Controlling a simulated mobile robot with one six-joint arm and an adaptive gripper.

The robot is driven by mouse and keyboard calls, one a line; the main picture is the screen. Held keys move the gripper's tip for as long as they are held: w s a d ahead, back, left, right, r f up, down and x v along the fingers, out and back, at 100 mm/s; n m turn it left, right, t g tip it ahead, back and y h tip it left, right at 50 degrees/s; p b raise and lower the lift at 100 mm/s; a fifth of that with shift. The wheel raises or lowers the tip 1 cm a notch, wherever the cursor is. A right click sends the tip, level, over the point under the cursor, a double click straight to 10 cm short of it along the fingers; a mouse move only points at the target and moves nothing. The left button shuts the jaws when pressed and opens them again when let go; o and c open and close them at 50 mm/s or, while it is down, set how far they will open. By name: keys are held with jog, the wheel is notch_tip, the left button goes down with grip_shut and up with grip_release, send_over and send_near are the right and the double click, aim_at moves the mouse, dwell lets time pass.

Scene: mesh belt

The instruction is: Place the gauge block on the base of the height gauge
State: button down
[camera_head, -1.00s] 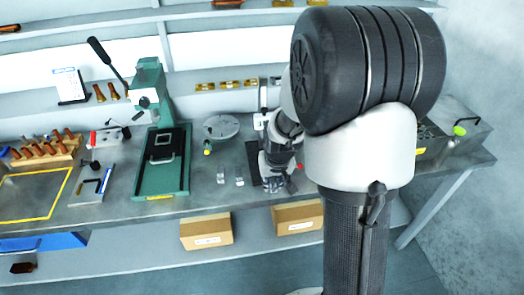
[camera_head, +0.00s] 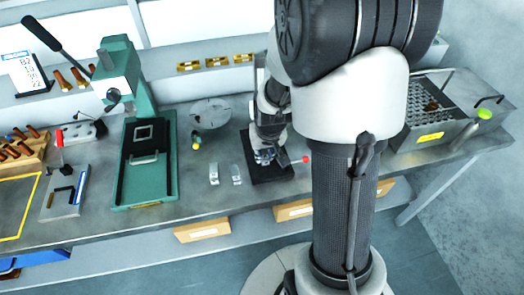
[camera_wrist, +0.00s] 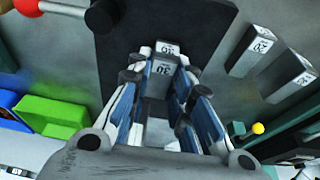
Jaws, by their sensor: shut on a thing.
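The height gauge has a flat black base (camera_head: 272,176) on the bench. Its upright is largely hidden behind my arm in the head view. The base also shows as a dark slab in the wrist view (camera_wrist: 114,60). My gripper (camera_head: 264,157) is over this base, pointing down. In the wrist view my gripper (camera_wrist: 160,78) is shut on a grey gauge block (camera_wrist: 167,48) marked 30, held between the fingers. The block appears within the base's outline. I cannot tell whether its underside touches the base.
Two similar loose blocks (camera_head: 214,174) (camera_head: 237,174) lie on the bench left of the base. A red-tipped lever (camera_head: 305,160) sticks out at right. A round plate (camera_head: 210,114) and green press (camera_head: 146,160) stand left. A mesh-floored metal bin (camera_head: 430,130) is at right.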

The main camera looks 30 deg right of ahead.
jog(key=shift+r, duration=0.1)
jog(key=shift+f, duration=0.2)
jog(key=c, duration=1.4)
grip_release()
jog(key=shift+c, duration=0.2)
jog(key=shift+r, duration=0.1)
